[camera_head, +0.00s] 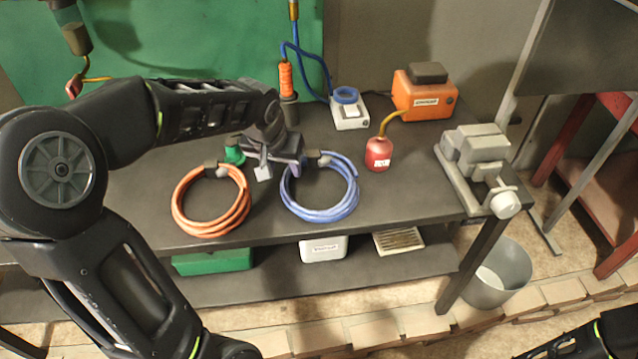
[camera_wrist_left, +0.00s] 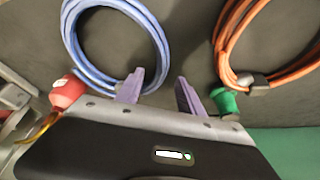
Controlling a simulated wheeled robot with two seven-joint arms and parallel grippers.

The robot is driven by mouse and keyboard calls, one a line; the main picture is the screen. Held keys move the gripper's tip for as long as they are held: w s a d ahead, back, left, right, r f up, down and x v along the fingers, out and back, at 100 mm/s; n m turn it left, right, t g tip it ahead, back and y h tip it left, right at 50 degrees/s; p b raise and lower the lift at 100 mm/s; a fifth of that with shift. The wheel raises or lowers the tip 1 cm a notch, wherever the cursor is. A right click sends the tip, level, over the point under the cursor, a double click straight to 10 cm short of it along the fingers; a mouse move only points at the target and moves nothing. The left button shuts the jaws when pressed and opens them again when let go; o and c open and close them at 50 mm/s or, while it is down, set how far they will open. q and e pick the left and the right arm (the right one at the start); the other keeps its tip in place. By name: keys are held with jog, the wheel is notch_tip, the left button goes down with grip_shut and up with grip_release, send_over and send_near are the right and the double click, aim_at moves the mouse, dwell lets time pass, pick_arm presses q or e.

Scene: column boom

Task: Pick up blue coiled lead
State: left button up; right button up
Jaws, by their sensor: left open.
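The blue coiled lead (camera_head: 318,214) lies flat on the dark bench, with a dark and grey end piece at its back edge. My left gripper (camera_head: 284,170) is open and empty at the coil's back left side, between it and the orange coil. In the left wrist view, the blue coil (camera_wrist_left: 84,66) is at the upper left, and one purple finger of my left gripper (camera_wrist_left: 160,92) overlaps its near edge. I cannot tell whether that finger touches it. The other finger stands over bare bench. My right gripper is not in view.
An orange coil (camera_head: 212,230) and a green object (camera_head: 234,153) are left of the gripper. A red bottle (camera_head: 378,154), a white device (camera_head: 349,112), an orange box (camera_head: 425,98) and a grey vise (camera_head: 478,160) are to the right.

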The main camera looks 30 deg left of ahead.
aim_at(287, 173)
pick_arm(q)
jog(key=x, duration=0.4)
jog(key=shift+w+f+p, duration=0.1)
jog(key=shift+f+p, duration=0.25)
jog(key=shift+p, duration=0.05)
jog(key=shift+c, duration=0.4)
grip_shut()
jog(key=shift+r, duration=0.1)
dwell(0.9)
